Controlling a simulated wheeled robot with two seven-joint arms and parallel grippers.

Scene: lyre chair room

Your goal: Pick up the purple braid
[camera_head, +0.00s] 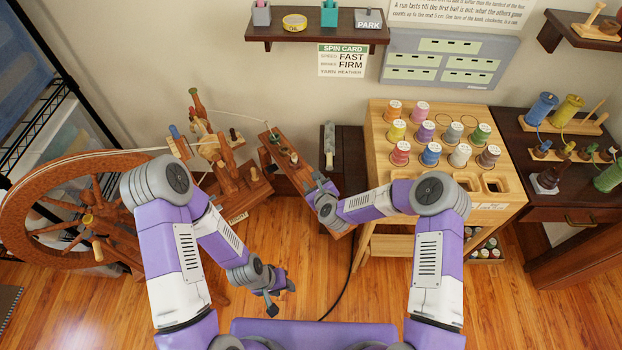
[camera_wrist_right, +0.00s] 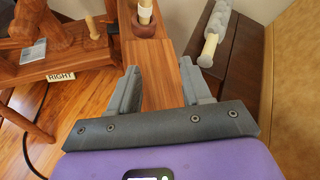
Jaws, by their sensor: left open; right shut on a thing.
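I cannot make out a purple braid in either view. My right gripper (camera_head: 318,186) is closed on a narrow wooden board (camera_head: 294,168) beside the spinning wheel. In the right wrist view its two fingers (camera_wrist_right: 160,72) sit on either side of the board (camera_wrist_right: 165,98). A wooden peg (camera_wrist_right: 145,14) stands on the board beyond the fingers. My left gripper (camera_head: 280,288) is open and empty, low over the wooden floor. A purple spool (camera_head: 425,132) stands among several coloured spools on the light wooden table (camera_head: 382,150).
The spinning wheel (camera_head: 22,196) fills the left side. A dark stand (camera_head: 350,150) with a grey roll (camera_head: 329,146) is behind my right gripper. A dark table (camera_head: 555,205) with spools is at the right. The floor (camera_head: 315,270) is clear near my left gripper, apart from a black cable.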

